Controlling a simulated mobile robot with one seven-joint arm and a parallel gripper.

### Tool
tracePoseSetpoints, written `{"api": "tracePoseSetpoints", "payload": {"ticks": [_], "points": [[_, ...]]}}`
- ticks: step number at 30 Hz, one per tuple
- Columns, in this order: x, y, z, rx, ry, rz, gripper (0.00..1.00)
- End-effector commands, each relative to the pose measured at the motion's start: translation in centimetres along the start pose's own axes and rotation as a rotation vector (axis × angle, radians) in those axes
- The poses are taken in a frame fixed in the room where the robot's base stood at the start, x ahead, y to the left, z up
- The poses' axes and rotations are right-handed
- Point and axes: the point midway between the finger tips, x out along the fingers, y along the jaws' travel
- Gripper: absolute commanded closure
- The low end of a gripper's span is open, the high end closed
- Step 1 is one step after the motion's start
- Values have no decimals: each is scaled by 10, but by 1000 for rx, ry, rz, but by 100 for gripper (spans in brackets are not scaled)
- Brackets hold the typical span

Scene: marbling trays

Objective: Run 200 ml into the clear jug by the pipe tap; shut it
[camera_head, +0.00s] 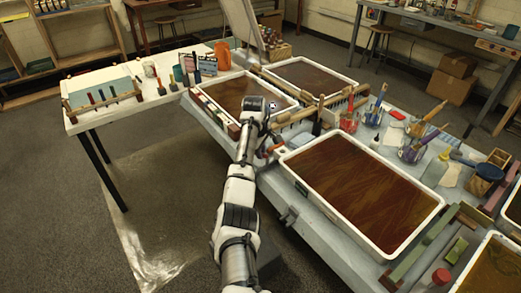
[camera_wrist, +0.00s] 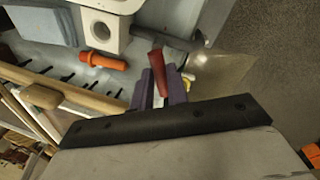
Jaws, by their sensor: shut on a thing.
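In the wrist view my gripper (camera_wrist: 161,82) has its two purple-grey fingers closed around a red lever-like piece (camera_wrist: 156,61). It looks like a tap handle, but the dark plate of my own wrist hides its lower part. A dark grey pipe (camera_wrist: 168,38) runs just beyond the red piece. In the head view my arm reaches to the near-left edge of the table, and my wrist hides the fingertips. I cannot make out the clear jug or any flow of water in either view.
Trays of brown liquid (camera_head: 306,180) fill the table. A wooden comb (camera_wrist: 65,88) and an orange-handled tool (camera_wrist: 103,60) lie near my gripper. A white side table (camera_head: 91,120) stands at left. A translucent sheet (camera_head: 150,215) covers the floor below.

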Motion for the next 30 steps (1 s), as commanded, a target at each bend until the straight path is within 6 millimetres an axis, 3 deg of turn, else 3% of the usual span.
{"api": "tracePoseSetpoints", "payload": {"ticks": [1, 5, 17, 20, 30], "points": [[-4, 2, -3, -1, 7, 9, 80], [-2, 1, -2, 0, 5, 6, 63], [-7, 1, 0, 2, 2, 3, 62], [-21, 1, -1, 2, 3, 5, 62], [-98, 1, -1, 1, 4, 7, 62]]}}
